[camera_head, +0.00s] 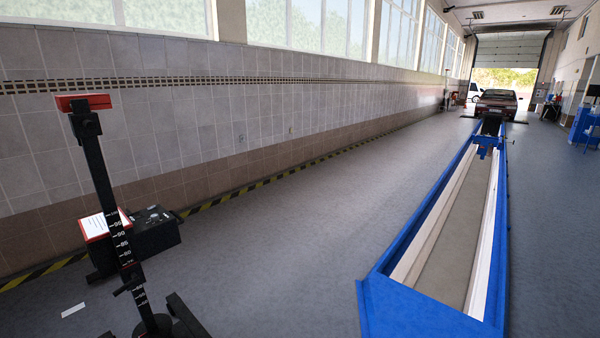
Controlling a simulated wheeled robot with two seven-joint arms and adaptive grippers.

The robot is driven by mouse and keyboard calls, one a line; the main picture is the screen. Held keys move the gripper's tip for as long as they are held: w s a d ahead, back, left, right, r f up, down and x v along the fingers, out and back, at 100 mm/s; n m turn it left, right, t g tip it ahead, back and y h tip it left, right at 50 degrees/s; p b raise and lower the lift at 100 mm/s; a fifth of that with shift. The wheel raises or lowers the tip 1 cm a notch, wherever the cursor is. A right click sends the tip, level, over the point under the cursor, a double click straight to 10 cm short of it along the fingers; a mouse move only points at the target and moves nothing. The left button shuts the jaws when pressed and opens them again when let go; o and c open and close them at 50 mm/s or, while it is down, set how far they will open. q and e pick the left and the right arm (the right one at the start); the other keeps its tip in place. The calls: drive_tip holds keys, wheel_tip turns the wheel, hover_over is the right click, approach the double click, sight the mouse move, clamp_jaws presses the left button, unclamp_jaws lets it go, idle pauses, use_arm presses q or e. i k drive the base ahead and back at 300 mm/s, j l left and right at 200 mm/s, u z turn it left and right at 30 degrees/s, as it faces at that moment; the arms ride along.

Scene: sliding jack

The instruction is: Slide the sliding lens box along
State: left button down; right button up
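A black box (145,240), which appears to be the lens box, is at the lower left. It sits low beside a dark upright post (104,190) with a white number scale. A white sheet with a red edge (105,225) lies on the near-left part of its top, and small knobs or dials show on the rest. A red bar (83,102) tops the post. The post partly hides the box, and I cannot tell how they are joined. Neither of my grippers is in view.
The post's dark base (160,325) is cut off by the bottom edge. A tiled wall with a yellow-black floor stripe (262,182) runs behind. A long blue-framed pit (385,290) lies at right, with a dark car (497,103) beyond. The grey floor between is clear.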

sight(148, 238)
drive_tip(key=i+l+u, duration=0.15)
drive_tip(key=i+u, duration=0.3)
drive_tip(key=i, duration=0.15)
drive_tip(key=i+l+u, duration=0.4)
drive_tip(key=i, duration=0.15)
drive_tip(key=i+l+u, duration=0.85)
drive_tip(key=l, duration=0.25)
drive_tip(key=i+l+u, duration=0.45)
drive_tip(key=l, duration=0.3)
drive_tip(key=k, duration=0.05)
